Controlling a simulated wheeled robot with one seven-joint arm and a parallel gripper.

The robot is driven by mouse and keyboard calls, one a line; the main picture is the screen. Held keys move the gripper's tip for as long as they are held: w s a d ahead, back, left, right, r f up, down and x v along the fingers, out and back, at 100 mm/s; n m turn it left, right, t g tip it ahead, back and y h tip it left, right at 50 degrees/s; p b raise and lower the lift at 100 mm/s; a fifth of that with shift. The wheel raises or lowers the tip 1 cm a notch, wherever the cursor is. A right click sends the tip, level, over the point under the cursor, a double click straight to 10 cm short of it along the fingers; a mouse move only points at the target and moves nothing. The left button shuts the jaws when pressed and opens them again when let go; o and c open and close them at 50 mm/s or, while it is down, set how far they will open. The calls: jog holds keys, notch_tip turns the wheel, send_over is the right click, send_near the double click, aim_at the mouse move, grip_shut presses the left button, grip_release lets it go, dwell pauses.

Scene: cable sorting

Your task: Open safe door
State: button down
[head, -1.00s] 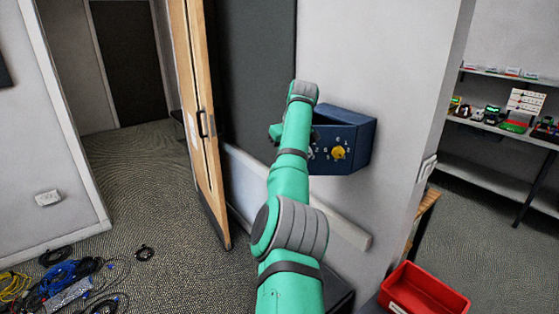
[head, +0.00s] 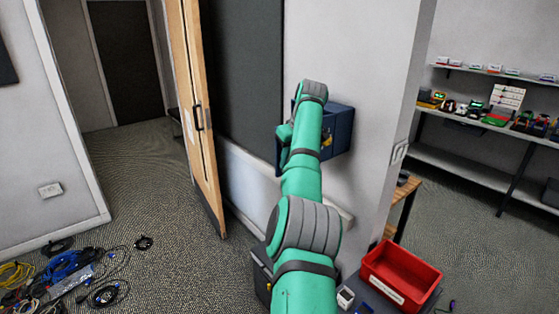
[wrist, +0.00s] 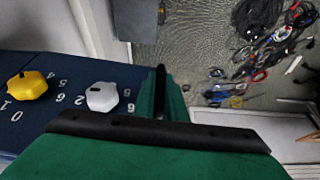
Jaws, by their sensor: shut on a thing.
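The safe (head: 342,130) is a dark blue box on the grey wall, partly hidden behind my arm in the head view. Its blue front panel (wrist: 60,100) fills the left of the wrist view, with white numbers, a yellow dial (wrist: 27,85) and a white dial (wrist: 102,97). My gripper (wrist: 160,92) is at the panel's edge, right of the white dial. Its green fingers are closed on a narrow dark part, seemingly the safe door handle, mostly hidden between them. I cannot tell whether the door stands ajar.
A wooden door (head: 197,120) stands to the left of the safe. A red bin (head: 400,275) is at the lower right, with stocked shelves (head: 490,100) beyond. Cables (head: 65,275) lie on the floor at the lower left. Carpet between them and the wooden door is clear.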

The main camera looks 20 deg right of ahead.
jog(key=shift+s+d+r+n, duration=0.15)
jog(key=shift+s+d+n, duration=0.15)
jog(key=shift+s, duration=0.35)
jog(key=c, duration=2.1)
grip_release()
jog(key=shift+d, duration=0.1)
jog(key=shift+v, duration=5.2)
